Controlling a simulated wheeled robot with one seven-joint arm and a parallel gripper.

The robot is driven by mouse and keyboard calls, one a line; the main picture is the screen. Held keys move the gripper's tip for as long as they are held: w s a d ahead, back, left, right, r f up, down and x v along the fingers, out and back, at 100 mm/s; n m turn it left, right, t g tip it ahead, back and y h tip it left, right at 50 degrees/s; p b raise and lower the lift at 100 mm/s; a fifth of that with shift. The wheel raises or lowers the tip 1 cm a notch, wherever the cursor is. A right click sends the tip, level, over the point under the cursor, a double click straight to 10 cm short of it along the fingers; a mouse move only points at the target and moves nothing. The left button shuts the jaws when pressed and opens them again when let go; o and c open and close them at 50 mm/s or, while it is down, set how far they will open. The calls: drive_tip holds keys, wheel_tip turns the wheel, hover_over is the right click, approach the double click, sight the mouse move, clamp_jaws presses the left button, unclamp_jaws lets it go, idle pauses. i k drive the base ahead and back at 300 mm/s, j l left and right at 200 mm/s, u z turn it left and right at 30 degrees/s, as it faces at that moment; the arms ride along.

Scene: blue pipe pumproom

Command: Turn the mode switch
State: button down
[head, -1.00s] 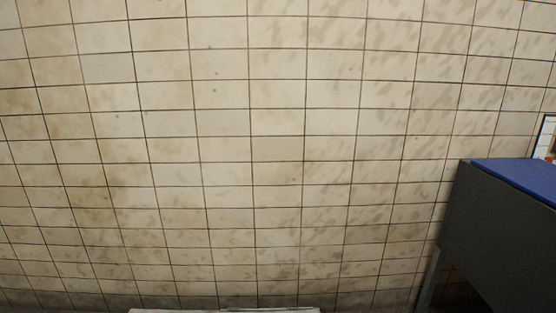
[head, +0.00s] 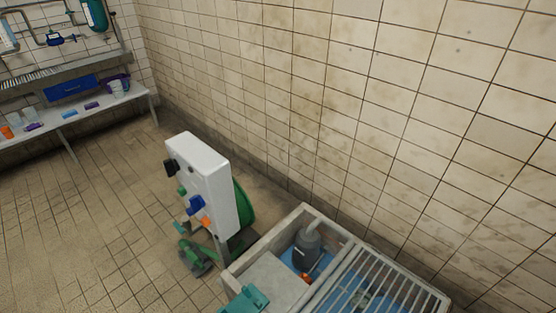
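A white upright control box (head: 204,170) stands on a post near the middle of the head view, turned so its front faces left. Its front carries a black knob (head: 171,167), a small green part (head: 182,190), a blue part (head: 195,205) and an orange part (head: 205,221). I cannot tell which of these is the mode switch, or its setting. My gripper is not in view.
A pale basin (head: 255,252) with a dark pump (head: 308,248) and a metal grate (head: 388,287) lies right of the box, along the tiled wall. Green items lie by the post. A bench (head: 70,120) with cups stands far left. Open tiled floor (head: 90,220) lies left of the box.

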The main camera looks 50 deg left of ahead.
sight(196, 203)
drive_tip(key=u, duration=1.7)
